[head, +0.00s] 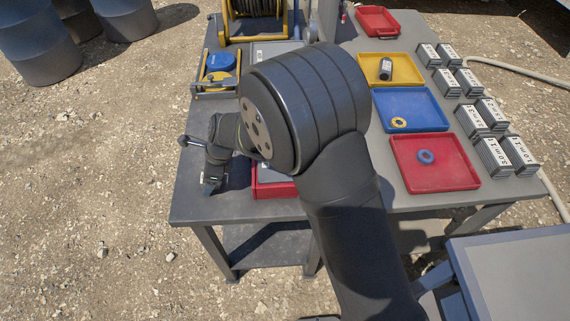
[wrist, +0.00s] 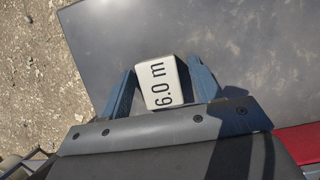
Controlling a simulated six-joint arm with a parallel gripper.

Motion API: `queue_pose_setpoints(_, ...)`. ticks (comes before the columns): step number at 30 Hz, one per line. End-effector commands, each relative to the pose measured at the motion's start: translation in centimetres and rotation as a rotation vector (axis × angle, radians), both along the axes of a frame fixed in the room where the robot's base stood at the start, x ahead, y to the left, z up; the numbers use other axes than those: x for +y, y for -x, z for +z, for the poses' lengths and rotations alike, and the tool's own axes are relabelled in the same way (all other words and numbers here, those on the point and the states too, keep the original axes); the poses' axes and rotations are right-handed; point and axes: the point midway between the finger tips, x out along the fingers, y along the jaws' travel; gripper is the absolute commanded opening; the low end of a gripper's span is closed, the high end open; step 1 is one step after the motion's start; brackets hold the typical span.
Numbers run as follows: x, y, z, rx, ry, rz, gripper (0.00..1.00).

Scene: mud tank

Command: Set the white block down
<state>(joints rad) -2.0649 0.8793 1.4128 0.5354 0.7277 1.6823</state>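The white block (wrist: 162,84) bears the black text "6.0 m". In the wrist view it sits between the two blue fingers of my gripper (wrist: 160,66), which appear closed on its sides. In the head view my gripper (head: 211,186) points down over the front left corner of the grey table (head: 190,205). The block cannot be made out clearly there. Bare table top lies beyond the block in the wrist view. I cannot tell whether the block touches the table.
A red tray (head: 273,189) stands just right of my gripper, partly hidden by my arm. The table's left and front edges are close.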

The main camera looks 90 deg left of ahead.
Motion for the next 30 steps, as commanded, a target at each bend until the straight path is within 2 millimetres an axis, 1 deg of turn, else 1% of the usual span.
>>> queue_pose_setpoints(5, 0.0, 0.0, 0.1, 0.0, 0.0, 0.0, 0.58)
queue_pose_setpoints(8, 0.0, -0.1, 0.7, 0.001, -0.001, 0.0, 0.58)
queue_pose_setpoints(11, 0.1, -0.6, 2.0, 0.002, -0.003, -0.001, 0.58)
queue_pose_setpoints(21, 0.0, -3.4, 8.5, 0.001, -0.003, -0.001, 0.58)
queue_pose_setpoints(24, 0.1, -4.0, 9.9, 0.001, -0.003, -0.001, 0.58)
queue_pose_setpoints(26, 0.0, -4.3, 10.5, 0.001, -0.001, 0.0, 0.58)
queue_pose_setpoints(27, 0.0, -4.4, 10.8, 0.001, -0.002, -0.001, 0.59)
queue_pose_setpoints(29, 0.0, -4.5, 11.2, 0.001, -0.001, 0.0, 0.71)
queue_pose_setpoints(30, 0.0, -4.6, 11.3, 0.0, 0.0, 0.0, 0.71)
